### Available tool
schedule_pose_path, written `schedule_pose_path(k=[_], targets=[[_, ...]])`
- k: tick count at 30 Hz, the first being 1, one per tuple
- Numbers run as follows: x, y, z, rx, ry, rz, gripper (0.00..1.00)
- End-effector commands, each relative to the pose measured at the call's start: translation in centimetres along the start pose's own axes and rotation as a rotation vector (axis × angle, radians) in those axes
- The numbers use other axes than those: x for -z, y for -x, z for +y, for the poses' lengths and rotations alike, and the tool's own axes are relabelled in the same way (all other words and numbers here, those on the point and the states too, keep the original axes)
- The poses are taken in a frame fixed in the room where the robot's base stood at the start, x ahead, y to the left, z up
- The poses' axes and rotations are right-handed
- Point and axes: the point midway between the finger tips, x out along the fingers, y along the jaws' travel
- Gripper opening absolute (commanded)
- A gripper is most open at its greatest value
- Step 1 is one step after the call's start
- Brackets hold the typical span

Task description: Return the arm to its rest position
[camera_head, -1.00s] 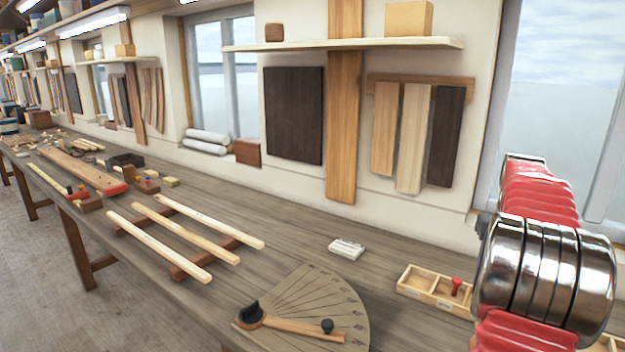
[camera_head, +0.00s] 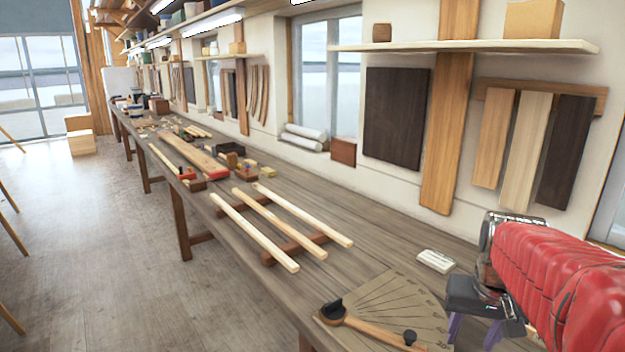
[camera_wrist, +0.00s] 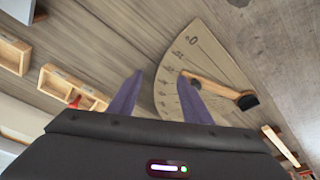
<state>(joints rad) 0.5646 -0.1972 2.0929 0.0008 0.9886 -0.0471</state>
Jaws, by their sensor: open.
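My gripper (camera_wrist: 160,98) is open and empty in the wrist view, its two purple fingers spread apart above the bench. In the head view my gripper (camera_head: 472,330) shows at the lower right, below the wrist of my red-sleeved arm, and is partly cut off by the frame's bottom. A fan-shaped angle board (camera_head: 385,305) with a wooden pointer arm (camera_head: 370,326) lies on the bench just left of my gripper. The board (camera_wrist: 228,62) also shows in the wrist view, with its scale marks facing the fingers.
The long workbench (camera_head: 350,205) runs along the wall. Three pale wooden strips (camera_head: 265,222) lie across dark supports. A small white block (camera_head: 435,261) lies near my arm. A compartmented wooden tray (camera_wrist: 68,88) shows in the wrist view. Open floor (camera_head: 105,230) lies at left.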

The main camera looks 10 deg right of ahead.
Motion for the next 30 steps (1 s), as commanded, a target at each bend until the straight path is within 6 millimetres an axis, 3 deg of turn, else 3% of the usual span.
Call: schedule_pose_path(k=[9, 21, 27, 30], targets=[[-6.9, 0.6, -6.6, 0.050, 0.132, 0.064, 0.44], [-15.1, 1.9, -12.3, 0.133, 0.352, 0.150, 0.44], [-16.6, 4.4, -14.9, 0.188, 0.452, 0.227, 0.44], [-17.0, 4.7, -15.6, 0.199, 0.475, 0.234, 0.44]])
